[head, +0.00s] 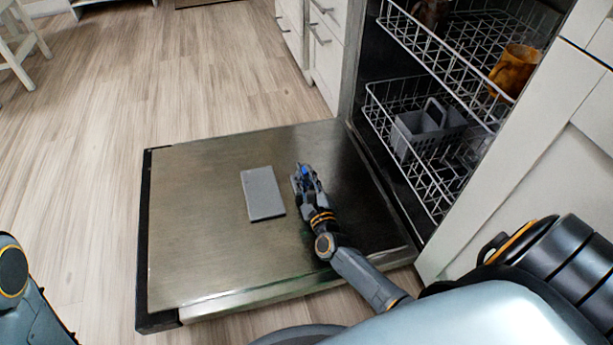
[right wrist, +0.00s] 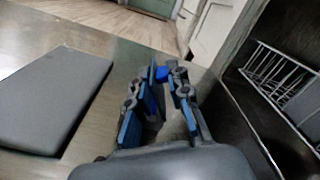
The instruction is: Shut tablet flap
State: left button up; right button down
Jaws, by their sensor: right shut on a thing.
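The grey rectangular tablet flap (head: 262,193) lies on the inner face of the open dishwasher door (head: 195,235). The flap also shows at the left of the right wrist view (right wrist: 52,98), and it looks flat or nearly flat; I cannot tell whether it is latched. My right gripper (head: 302,172) is over the door, to the right of the flap and apart from it. My left gripper is out of view.
The dishwasher's lower rack (head: 425,170) holds a grey cutlery basket (head: 428,128). An orange-brown mug (head: 514,70) is in the upper rack (head: 440,45). White cabinets (head: 325,45) stand behind the door. Bare wooden floor (head: 160,75) lies to the left.

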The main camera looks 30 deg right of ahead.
aim_at(307, 180)
jog(key=c, duration=1.3)
grip_release()
jog(key=shift+d, duration=0.1)
jog(key=shift+c, duration=0.2)
jog(key=shift+r, duration=0.2)
notch_tip(307, 180, up, 10)
jog(key=shift+f, duration=0.15)
